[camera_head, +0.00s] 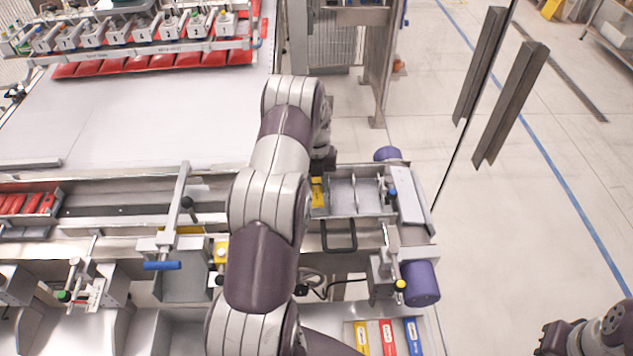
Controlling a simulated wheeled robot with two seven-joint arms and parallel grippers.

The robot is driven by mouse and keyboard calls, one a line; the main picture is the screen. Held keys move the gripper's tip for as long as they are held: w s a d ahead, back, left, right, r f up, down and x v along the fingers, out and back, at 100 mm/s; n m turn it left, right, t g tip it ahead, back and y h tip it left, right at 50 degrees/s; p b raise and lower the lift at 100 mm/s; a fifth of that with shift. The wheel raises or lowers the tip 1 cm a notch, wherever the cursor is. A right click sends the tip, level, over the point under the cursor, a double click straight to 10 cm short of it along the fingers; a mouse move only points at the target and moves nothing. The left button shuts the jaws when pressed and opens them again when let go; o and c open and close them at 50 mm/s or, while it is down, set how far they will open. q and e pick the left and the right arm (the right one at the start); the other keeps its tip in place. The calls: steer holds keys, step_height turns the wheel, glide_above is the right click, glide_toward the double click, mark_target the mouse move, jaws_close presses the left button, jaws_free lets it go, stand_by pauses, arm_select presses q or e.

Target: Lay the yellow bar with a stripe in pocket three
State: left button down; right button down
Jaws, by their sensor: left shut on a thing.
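My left gripper (322,162) is partly hidden behind my own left arm, pointing down at the left end of a grey metal tray with dividers (343,196). It is shut on a yellow bar (318,192), which shows just below it at the tray's left end. Much of this bar is hidden by my arm, and I cannot make out a stripe or whether it touches the tray floor. The pockets to its right look empty. My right gripper (553,338) is at the bottom right corner, far from the tray; its jaws are unclear.
A yellow bar (361,338), a red bar (388,338) and a blue bar (413,336), with pale markings, lie in a holder at the bottom. A purple cylinder (421,283) and clamp levers stand near the tray. Red packs (25,203) lie at left. The light table (150,120) is clear.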

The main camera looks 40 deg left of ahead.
arm_select(q)
steer(key=c, duration=0.8)
jaws_free()
